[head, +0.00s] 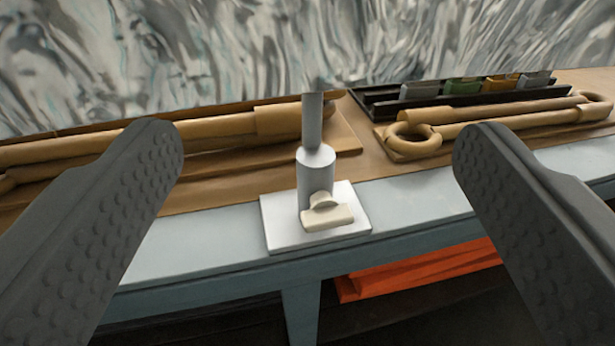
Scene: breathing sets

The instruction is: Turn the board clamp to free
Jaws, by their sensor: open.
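The board clamp (316,180) stands upright on a white square plate (283,222) at the front edge of the bench. It is a grey cylinder with a thinner post rising from its top. A cream knob (327,216) with a flat bar sits low on its front, the bar lying nearly level. My gripper (318,145) is open, with one dark studded finger on each side of the clamp. Neither finger appears to touch the clamp or the knob. The space between the fingers holds nothing gripped.
Tan hoses (215,126) lie on the board at left. A looped tan hose (500,122) lies at right. Behind it is a black rack (385,106) with grey, green and amber pieces. An orange-red item (420,268) sits below the pale bench edge (190,246).

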